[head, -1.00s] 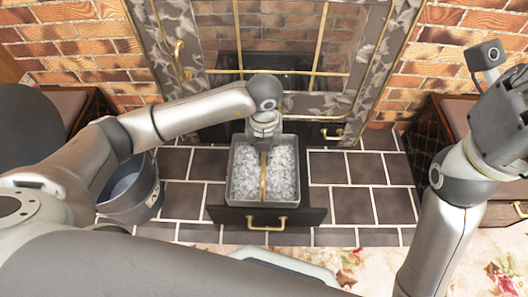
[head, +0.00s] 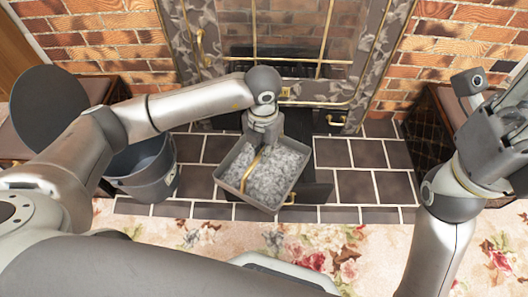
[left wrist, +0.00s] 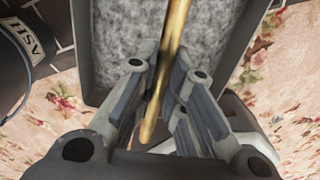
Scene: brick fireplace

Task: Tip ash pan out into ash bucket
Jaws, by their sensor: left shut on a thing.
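The ash pan (head: 284,180) is a grey square tray full of grey ash, with a brass bar handle across its top. My left gripper (head: 258,146) is shut on the brass handle and holds the pan, turned at an angle, over the hearth front. In the left wrist view the handle (left wrist: 168,60) runs between my left fingers (left wrist: 160,95). The ash bucket (head: 145,168) is a grey metal pail left of the pan, partly behind my left arm; its ASH label (left wrist: 22,36) shows in the left wrist view. My right gripper (head: 505,140) is at the right, its fingers unclear.
The fireplace with brass-framed glass doors (head: 270,55) stands behind. The open drawer front (head: 312,194) is under and right of the pan. A dark round lid (head: 48,108) rests on the left bench. Tiled hearth (head: 360,185) and floral rug (head: 330,245) are clear to the right and in front.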

